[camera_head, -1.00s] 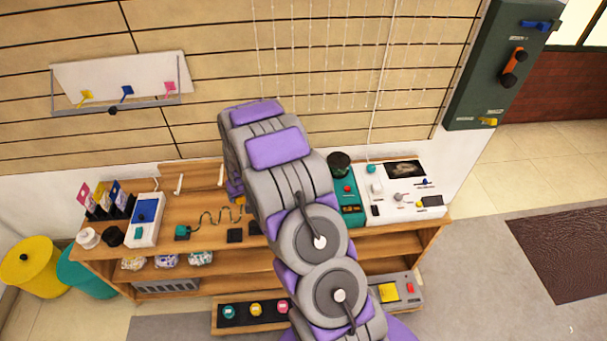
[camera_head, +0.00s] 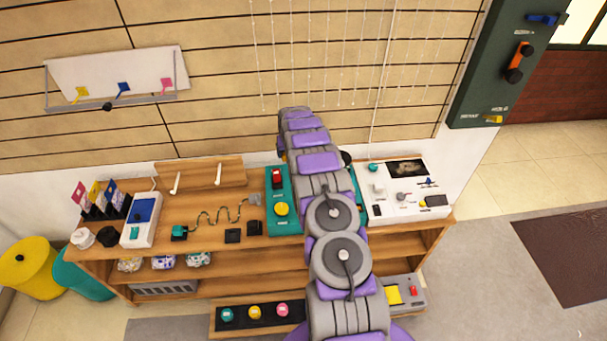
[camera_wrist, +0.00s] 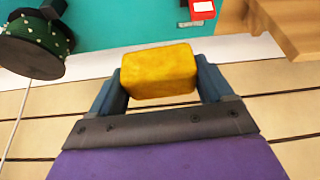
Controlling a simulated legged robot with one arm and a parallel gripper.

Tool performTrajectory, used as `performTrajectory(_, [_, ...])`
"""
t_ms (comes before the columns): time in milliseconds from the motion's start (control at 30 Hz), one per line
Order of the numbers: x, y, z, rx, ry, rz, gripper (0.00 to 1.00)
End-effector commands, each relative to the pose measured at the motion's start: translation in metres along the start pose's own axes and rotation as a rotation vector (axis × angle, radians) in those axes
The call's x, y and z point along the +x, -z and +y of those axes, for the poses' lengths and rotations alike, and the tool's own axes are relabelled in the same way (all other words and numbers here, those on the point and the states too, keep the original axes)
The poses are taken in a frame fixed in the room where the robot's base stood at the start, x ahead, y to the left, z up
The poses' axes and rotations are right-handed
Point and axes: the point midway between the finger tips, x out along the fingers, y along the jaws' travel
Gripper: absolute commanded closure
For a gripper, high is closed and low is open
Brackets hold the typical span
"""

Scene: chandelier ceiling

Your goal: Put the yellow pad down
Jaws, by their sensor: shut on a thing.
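My gripper (camera_wrist: 160,88) shows in the wrist view, its two blue-grey fingers shut on a yellow block-like pad (camera_wrist: 158,70). The pad is held clear, with the teal board (camera_wrist: 130,28) behind it at the top of that view. In the head view my arm hides the gripper and the held pad. The teal board (camera_head: 278,225) lies on the wooden bench (camera_head: 205,215), with a red switch (camera_head: 277,179) and a round yellow button (camera_head: 282,209) on its left part. My arm covers its middle.
A dark green studded cylinder (camera_wrist: 35,45) stands at the wrist view's upper left. A white panel with small parts (camera_head: 405,190) is right of my arm. A wooden rack with pegs (camera_head: 200,174) stands at the bench's back. The slatted wall (camera_head: 220,110) rises behind.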

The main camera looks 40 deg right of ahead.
Motion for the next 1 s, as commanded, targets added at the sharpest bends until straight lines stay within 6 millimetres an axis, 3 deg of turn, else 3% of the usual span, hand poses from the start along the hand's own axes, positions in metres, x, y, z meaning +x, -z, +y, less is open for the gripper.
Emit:
performTrajectory(200, [0.011,0.011,0.039,0.049,-0.021,0.004,0.44])
performTrajectory(400, [0.018,0.013,0.056,0.068,-0.024,0.001,0.44])
performTrajectory(567, [0.033,0.007,0.057,0.07,-0.025,0.0,0.44])
performTrajectory(800, [0.071,-0.01,0.055,0.069,-0.025,-0.002,0.44])
performTrajectory(1000, [0.086,-0.016,0.055,0.069,-0.026,-0.001,0.44])
